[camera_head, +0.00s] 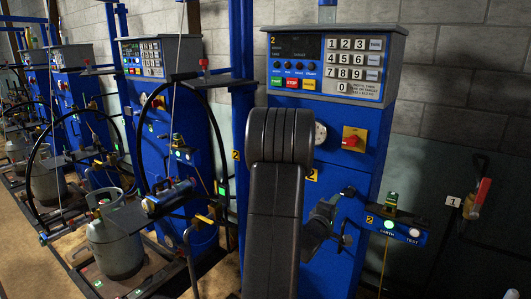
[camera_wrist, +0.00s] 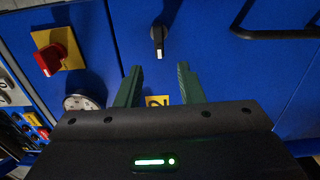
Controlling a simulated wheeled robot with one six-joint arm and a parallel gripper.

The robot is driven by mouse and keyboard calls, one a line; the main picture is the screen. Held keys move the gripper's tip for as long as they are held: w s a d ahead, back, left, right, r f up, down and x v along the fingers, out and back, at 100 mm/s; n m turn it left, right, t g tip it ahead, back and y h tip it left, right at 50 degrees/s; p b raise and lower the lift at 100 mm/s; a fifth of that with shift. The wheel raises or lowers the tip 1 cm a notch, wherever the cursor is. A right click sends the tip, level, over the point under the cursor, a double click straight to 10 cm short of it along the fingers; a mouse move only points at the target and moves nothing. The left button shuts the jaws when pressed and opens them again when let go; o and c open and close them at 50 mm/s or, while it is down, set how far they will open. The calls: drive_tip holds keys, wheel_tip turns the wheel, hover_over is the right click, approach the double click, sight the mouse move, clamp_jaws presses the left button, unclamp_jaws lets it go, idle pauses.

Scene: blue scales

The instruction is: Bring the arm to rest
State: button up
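My gripper (camera_wrist: 159,68) shows in the wrist view as two green fingers set apart. It is open, with nothing between the fingers. Beyond the fingers is the blue front of a scale cabinet, with a yellow label marked 2 (camera_wrist: 157,100) and a black knob (camera_wrist: 159,40). In the head view my black arm stands upright in front of the blue scale cabinet number 2 (camera_head: 357,185) and covers part of its left side. My fingers cannot be made out clearly in that view.
A red rotary switch on a yellow plate (camera_wrist: 52,55), a round gauge (camera_wrist: 82,103) and a black bar handle (camera_wrist: 275,33) are close by in the wrist view. In the head view, a grey gas cylinder (camera_head: 115,245) stands at left, and a red-handled lever (camera_head: 481,195) is on the right wall.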

sight(343, 194)
drive_tip(key=p+x, duration=0.1)
drive_tip(key=x, duration=0.8)
drive_tip(key=shift+w+d, duration=0.25)
drive_tip(key=shift+s+a, duration=0.1)
